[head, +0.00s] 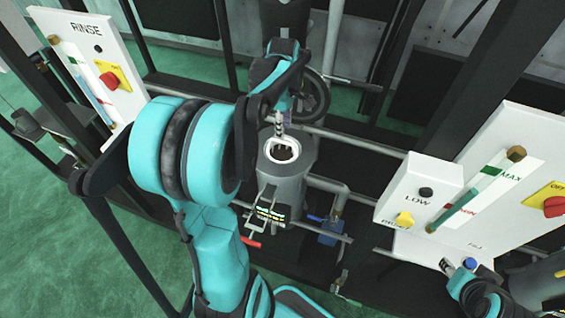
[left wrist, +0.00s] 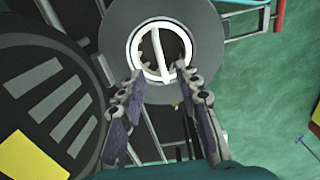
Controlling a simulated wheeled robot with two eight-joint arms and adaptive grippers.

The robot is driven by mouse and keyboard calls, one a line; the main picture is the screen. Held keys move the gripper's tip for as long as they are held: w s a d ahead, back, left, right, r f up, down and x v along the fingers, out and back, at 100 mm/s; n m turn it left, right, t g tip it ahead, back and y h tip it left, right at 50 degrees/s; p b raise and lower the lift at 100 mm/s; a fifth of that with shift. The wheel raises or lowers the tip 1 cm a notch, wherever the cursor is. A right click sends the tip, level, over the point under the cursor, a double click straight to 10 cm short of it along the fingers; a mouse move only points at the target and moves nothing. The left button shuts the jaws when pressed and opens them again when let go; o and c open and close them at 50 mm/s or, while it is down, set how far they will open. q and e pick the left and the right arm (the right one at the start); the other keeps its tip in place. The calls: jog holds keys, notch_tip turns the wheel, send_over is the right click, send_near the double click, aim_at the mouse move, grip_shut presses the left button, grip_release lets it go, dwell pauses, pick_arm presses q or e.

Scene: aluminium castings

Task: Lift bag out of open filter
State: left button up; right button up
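The open filter (head: 287,187) is a grey upright cylinder in the middle of the head view, and its grey top rim (left wrist: 205,45) shows in the left wrist view. The bag's white ring (head: 272,147) sits in its mouth, around a dark opening. In the left wrist view the ring (left wrist: 136,50) has a white handle bar (left wrist: 181,48) across it. My left gripper (left wrist: 160,72) is open and empty above the ring, its fingertips apart on either side of the bar's near end.
A dark round lid (left wrist: 40,90) with a yellow patch stands left of the filter in the left wrist view. A RINSE panel (head: 90,60) is at the left. A white gauge panel (head: 480,190) is at the right. Pipes and a red-handled valve (head: 251,242) surround the filter.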

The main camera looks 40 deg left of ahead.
aim_at(283, 142)
pick_arm(q)
jog(key=f+b, duration=0.1)
jog(key=f, duration=0.3)
jog(key=f+b, duration=0.1)
jog(key=f, duration=0.2)
jog(key=shift+s+a+f, duration=0.1)
jog(key=shift+a+f, duration=0.1)
jog(key=shift+f, duration=0.15)
grip_shut()
